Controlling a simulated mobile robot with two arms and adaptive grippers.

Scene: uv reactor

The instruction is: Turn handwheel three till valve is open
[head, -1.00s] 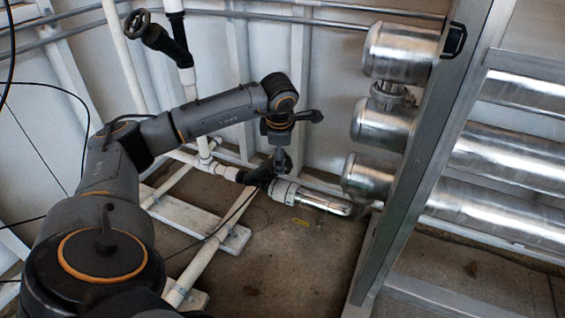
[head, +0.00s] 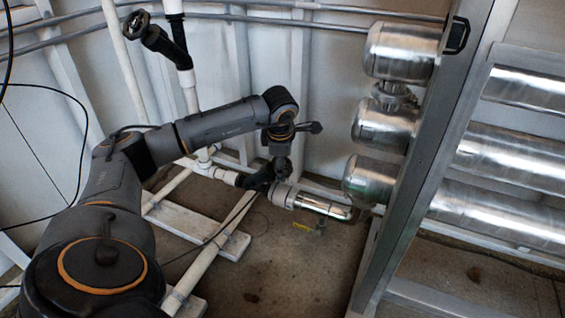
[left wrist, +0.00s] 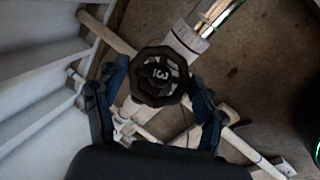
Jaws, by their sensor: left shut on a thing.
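Handwheel three (left wrist: 159,74) is a dark round wheel with a pale "3" on its hub, in the middle of the left wrist view. My left gripper (left wrist: 160,80) has one finger at each side of the wheel and is shut on its rim. In the head view my left gripper (head: 276,166) points down over the dark valve (head: 258,182) in the low white pipe. There the gripper largely hides the wheel. How far the valve is open does not show. My right gripper is not in view.
Another dark handwheel (head: 136,23) sits on a valve at the upper left. A shiny pipe section (head: 325,207) runs right from the low valve. Metal cylinders (head: 384,125) and a slanted frame post (head: 425,170) stand to the right. White pipe supports (head: 200,228) lie on the floor.

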